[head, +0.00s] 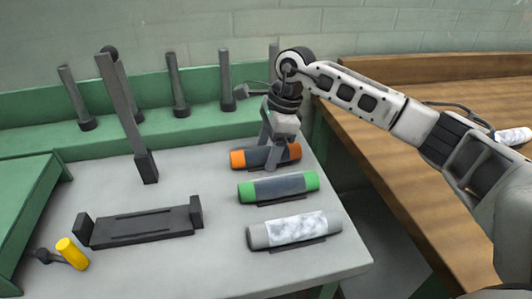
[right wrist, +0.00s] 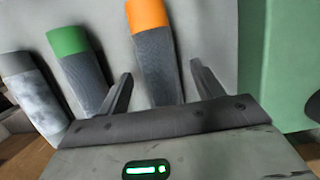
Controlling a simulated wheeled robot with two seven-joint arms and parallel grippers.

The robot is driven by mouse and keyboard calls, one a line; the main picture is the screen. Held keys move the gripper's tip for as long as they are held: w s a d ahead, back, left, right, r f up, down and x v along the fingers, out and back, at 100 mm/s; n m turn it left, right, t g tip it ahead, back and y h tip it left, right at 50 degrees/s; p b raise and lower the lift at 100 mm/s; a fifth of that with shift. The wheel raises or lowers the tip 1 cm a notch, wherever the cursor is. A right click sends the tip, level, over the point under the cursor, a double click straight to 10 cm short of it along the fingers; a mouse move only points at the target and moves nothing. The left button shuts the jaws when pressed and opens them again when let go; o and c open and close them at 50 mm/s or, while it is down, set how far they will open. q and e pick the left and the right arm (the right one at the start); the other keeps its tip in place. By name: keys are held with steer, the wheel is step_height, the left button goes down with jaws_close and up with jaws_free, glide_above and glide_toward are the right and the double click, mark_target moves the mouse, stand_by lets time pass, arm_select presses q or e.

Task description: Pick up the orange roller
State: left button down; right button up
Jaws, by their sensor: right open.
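The orange roller (head: 238,159) lies on the grey table at its far right, with orange ends and a dark grey middle. My right gripper (head: 268,163) is over it from above, hiding part of its middle. In the right wrist view the orange roller (right wrist: 155,55) runs between the two open fingers (right wrist: 160,83), apart from both as far as I can see. My left gripper is not in view.
A green-ended roller (head: 278,186) lies just in front of the orange one, and a grey-white roller (head: 293,230) lies nearer still. A black cradle (head: 140,228) and a yellow-handled part (head: 72,253) are at left. Dark posts (head: 177,85) stand behind on the green frame (head: 150,130).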

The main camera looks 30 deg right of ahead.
steer(key=c, duration=1.2)
steer(key=shift+o, duration=0.2)
steer(key=shift+r, duration=0.1)
